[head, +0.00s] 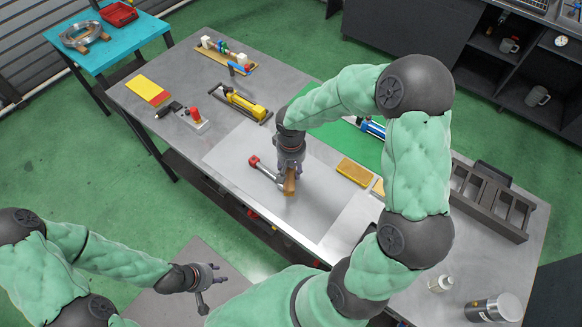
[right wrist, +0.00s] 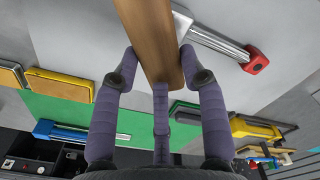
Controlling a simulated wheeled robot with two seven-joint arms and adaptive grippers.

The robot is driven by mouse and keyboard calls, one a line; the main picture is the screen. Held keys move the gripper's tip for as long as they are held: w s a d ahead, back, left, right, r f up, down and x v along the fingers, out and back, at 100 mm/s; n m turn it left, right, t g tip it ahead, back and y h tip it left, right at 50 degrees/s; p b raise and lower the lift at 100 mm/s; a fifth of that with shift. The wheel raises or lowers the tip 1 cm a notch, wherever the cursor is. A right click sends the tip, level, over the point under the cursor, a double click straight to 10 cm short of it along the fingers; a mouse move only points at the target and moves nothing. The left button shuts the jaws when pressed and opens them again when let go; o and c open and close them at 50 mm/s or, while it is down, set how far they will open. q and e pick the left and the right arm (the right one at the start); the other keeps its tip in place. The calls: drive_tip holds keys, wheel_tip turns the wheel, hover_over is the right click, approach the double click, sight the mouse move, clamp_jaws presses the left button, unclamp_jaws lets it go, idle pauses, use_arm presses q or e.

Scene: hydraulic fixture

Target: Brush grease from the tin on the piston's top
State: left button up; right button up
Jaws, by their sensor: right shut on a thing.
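My right gripper (head: 289,178) is shut on a brown wooden handle (head: 289,186), probably the brush's, above the light grey mat. In the right wrist view the handle (right wrist: 150,40) runs between my fingers (right wrist: 158,75); its bristles are not visible. A silver rod with a red end (head: 266,173), possibly the piston, lies just left of the handle. It shows in the right wrist view (right wrist: 215,42), partly behind the handle. A silver can with a dark band (head: 495,308), perhaps the grease tin, lies at the lower right. My left gripper (head: 207,287) is open and empty, low on the left.
A dark compartment rack (head: 490,203) stands on the right of the bench. Yellow pads (head: 355,171) and a blue cylinder (head: 371,128) lie behind my right arm. A yellow pump (head: 245,105) and a small jar (head: 440,284) are also there. The light mat (head: 235,160) is mostly clear.

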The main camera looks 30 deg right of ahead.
drive_tip(key=shift+f+b, duration=0.95)
drive_tip(key=shift+f, duration=0.1)
idle(0.5)
drive_tip(key=shift+w+a+r, duration=0.1)
drive_tip(key=shift+w+a, duration=0.1)
drive_tip(key=shift+w, duration=0.4)
drive_tip(key=shift+w+a, duration=0.25)
drive_tip(key=shift+w, duration=0.4)
drive_tip(key=shift+w+a+r, duration=0.1)
drive_tip(key=shift+w+a, duration=0.1)
drive_tip(key=shift+w, duration=0.4)
drive_tip(key=shift+f+b, duration=0.2)
drive_tip(key=shift+b, duration=0.1)
drive_tip(key=shift+s+d+f, duration=0.1)
drive_tip(key=shift+s+d, duration=0.1)
drive_tip(key=shift+s, duration=0.45)
drive_tip(key=shift+s+d+r, duration=0.1)
drive_tip(key=shift+s+d, duration=0.1)
drive_tip(key=shift+s, duration=0.45)
drive_tip(key=shift+s+d+f, duration=0.1)
drive_tip(key=shift+s+d, duration=0.1)
drive_tip(key=shift+s, duration=0.45)
drive_tip(key=shift+w+r+p, duration=0.1)
drive_tip(key=shift+r+p, duration=1.8)
drive_tip(key=shift+r, duration=1.2)
